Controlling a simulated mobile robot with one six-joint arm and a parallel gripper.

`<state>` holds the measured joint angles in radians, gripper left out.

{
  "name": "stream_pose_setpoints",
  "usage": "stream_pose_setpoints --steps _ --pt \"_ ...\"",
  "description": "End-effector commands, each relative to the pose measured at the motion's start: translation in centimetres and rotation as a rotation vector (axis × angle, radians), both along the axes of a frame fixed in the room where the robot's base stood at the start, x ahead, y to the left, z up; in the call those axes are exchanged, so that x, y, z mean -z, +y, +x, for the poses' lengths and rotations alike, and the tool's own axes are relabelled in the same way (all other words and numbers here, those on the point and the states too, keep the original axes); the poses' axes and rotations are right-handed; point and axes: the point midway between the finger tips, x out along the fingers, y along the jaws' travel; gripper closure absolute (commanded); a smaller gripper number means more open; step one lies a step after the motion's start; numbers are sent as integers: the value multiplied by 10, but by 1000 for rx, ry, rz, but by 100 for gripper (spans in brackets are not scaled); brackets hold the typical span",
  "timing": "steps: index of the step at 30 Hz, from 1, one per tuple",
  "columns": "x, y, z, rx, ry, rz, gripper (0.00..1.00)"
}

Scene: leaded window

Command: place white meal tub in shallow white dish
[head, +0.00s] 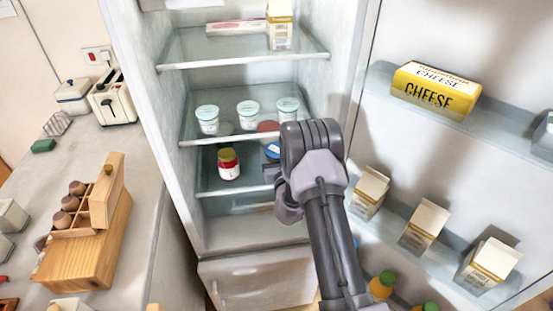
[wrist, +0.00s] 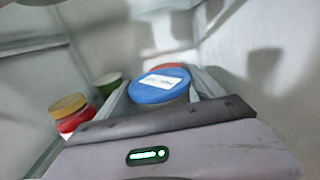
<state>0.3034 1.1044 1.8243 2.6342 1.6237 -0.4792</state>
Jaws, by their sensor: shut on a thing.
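My gripper (wrist: 163,88) is inside the fridge, shut on a round tub with a blue lid (wrist: 158,85) and a white label on top. One finger shows on each side of the tub. In the head view the blue lid (head: 272,151) shows just left of my wrist, and my arm hides most of the tub and my fingers. I cannot tell the colour of the tub's body, nor whether it still touches the shelf. I cannot make out a shallow white dish in either view.
A red jar with a yellow lid (wrist: 72,112) and a green-rimmed tub (wrist: 107,82) stand left of my gripper. A reddish lid (wrist: 170,67) is just behind the held tub. White cups (head: 247,114) stand on the shelf above. The fridge door (head: 395,135) is open at right.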

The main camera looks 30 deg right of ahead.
Motion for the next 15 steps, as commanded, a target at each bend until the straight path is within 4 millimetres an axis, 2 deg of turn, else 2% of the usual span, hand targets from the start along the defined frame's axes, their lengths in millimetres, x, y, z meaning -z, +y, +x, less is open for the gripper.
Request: stream_pose_setpoints --steps 1,3,12,13,15 --pt "15 0 0 0 1 0 92" --pt "21 0 0 0 0 0 92" --pt "21 0 -1 0 -1 0 92" --pt "22 0 -1 0 1 0 18" --pt "21 0 -1 0 1 0 4"
